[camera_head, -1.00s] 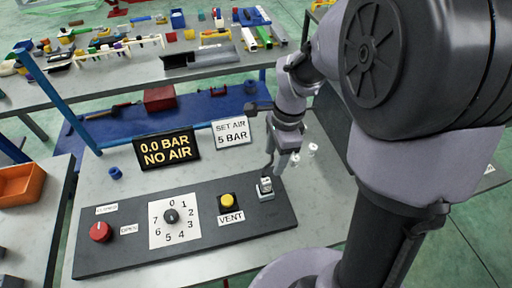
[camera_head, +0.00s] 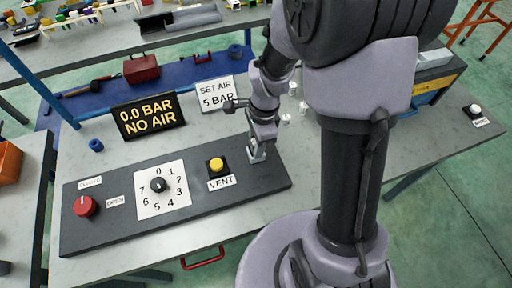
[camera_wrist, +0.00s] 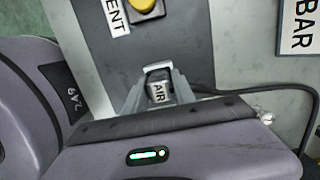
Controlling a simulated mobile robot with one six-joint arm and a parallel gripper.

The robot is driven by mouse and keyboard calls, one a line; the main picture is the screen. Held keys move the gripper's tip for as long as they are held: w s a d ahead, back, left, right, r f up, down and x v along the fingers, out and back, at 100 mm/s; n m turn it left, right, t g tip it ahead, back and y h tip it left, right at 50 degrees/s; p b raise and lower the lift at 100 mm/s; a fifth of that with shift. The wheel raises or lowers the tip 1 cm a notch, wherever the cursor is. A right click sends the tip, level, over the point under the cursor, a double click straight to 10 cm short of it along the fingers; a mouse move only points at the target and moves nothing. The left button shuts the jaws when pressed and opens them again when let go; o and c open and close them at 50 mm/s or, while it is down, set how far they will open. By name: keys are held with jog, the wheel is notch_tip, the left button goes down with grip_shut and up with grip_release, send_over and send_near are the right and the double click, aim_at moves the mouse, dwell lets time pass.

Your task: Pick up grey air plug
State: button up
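The grey air plug (camera_wrist: 158,92), with a white label reading AIR, shows between my fingers in the wrist view. It is at the right end of the dark control panel (camera_head: 120,225). In the head view my gripper (camera_head: 257,152) is down at that end of the panel and mostly hides the plug. In the wrist view my gripper (camera_wrist: 159,80) points at the panel, with one finger on each side of the plug. The fingers look apart. Whether they touch the plug is hard to see. A dark loop sits between the fingertips.
The panel also carries a yellow vent button (camera_head: 216,165), a numbered dial (camera_head: 157,185) and a red knob (camera_head: 85,206). Signs reading 0.0 BAR NO AIR (camera_head: 149,115) and SET AIR 5 BAR (camera_head: 217,94) stand behind. A black cable (camera_wrist: 270,88) runs right of my gripper.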

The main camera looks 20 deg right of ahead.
grip_shut()
